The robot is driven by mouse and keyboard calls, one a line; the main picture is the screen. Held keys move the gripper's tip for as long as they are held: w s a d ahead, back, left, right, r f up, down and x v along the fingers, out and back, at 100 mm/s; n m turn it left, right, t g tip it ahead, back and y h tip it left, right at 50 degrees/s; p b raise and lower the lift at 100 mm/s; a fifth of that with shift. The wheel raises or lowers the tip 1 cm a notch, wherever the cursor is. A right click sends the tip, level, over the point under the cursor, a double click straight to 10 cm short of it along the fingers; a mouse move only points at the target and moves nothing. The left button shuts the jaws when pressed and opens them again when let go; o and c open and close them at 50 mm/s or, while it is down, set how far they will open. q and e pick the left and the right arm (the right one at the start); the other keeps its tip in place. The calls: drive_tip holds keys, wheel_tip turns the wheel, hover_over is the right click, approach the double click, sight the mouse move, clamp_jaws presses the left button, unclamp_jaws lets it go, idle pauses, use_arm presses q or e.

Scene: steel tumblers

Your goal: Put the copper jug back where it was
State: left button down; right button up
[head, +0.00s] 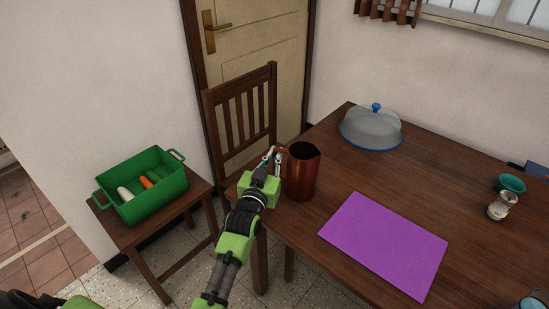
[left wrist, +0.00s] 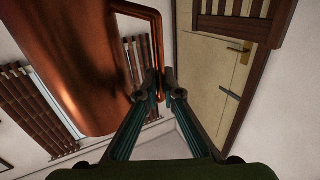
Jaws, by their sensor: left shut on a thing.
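The copper jug (head: 304,172) is a tall reddish-brown cylinder with an open top. It looks upright, over the left end of the wooden table (head: 340,259). In the left wrist view the jug (left wrist: 75,60) fills the upper left, with its handle (left wrist: 156,35) on its right side. My left gripper (head: 275,157) is on the jug's left side, shut on the handle. In the left wrist view its fingertips (left wrist: 161,77) meet at the lower part of the handle. I cannot tell whether the jug's base touches the table. My right gripper is not in view.
A purple mat (head: 384,244) lies right of the jug. A clear dome with a blue knob (head: 370,128) stands behind. A teal bowl (head: 511,183) and small vase (head: 501,206) stand far right. A chair (head: 242,120) and a stool bearing a green crate (head: 150,203) are left.

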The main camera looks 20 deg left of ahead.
use_arm(q)
drive_tip(key=shift+s+r, duration=0.15)
drive_tip(key=shift+r, duration=0.05)
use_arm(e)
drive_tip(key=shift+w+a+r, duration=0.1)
use_arm(q)
drive_tip(key=shift+f, duration=0.15)
drive_tip(key=c, duration=2.2)
unclamp_jaws()
drive_tip(key=shift+f, duration=0.1)
drive_tip(key=shift+c, duration=0.2)
drive_tip(key=shift+o, duration=0.3)
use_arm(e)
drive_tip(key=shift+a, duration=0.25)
use_arm(q)
drive_tip(key=shift+r, duration=0.25)
drive_tip(key=s+d, duration=0.1)
drive_tip(key=s, duration=1.1)
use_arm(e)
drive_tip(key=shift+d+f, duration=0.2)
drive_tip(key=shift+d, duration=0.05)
